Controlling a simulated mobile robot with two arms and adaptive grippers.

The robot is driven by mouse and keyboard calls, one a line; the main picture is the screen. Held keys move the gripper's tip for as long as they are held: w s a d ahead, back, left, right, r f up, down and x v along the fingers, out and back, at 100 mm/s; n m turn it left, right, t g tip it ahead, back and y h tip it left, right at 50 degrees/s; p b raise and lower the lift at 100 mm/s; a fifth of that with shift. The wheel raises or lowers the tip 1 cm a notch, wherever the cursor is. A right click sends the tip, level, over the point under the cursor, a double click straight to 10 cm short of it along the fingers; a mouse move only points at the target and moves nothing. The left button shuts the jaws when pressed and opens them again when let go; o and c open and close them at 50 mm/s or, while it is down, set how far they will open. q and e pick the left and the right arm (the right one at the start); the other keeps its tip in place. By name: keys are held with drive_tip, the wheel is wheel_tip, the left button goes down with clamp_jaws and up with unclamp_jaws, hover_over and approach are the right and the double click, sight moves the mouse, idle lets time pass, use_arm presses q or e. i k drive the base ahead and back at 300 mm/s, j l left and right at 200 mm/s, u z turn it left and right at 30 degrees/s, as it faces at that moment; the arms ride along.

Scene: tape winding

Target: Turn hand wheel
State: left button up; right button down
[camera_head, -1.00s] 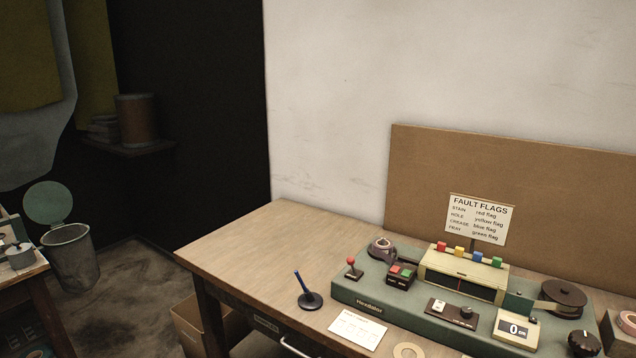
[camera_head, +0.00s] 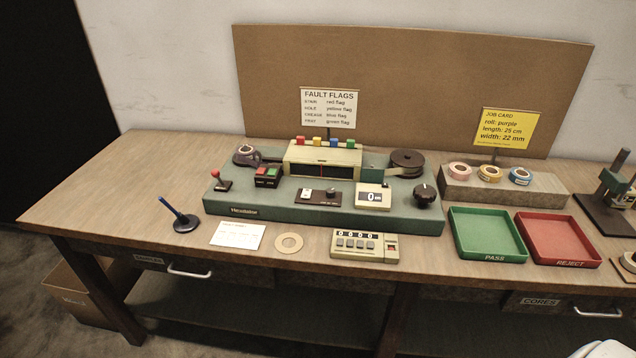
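The tape winding machine (camera_head: 222,204) is a long green base on the wooden table. A black round knob (camera_head: 425,197) with a pale mark stands at its front right corner. It is the part that looks most like a hand wheel, though nothing labels it so. A dark brown reel (camera_head: 407,158) sits behind it, and a small spool holder (camera_head: 246,155) is at the left end. A counter (camera_head: 371,197) reading 0 cm is left of the knob.
A green PASS tray (camera_head: 487,257) and red REJECT tray (camera_head: 557,262) lie to the right. Tape rolls rest on a grey block (camera_head: 540,197). A dark pen on a stand (camera_head: 186,222) and a keyed counter box (camera_head: 364,246) stand in front. The table's left end (camera_head: 90,195) is clear.

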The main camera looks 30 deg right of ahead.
sight(424, 193)
drive_tip(key=z, duration=1.45)
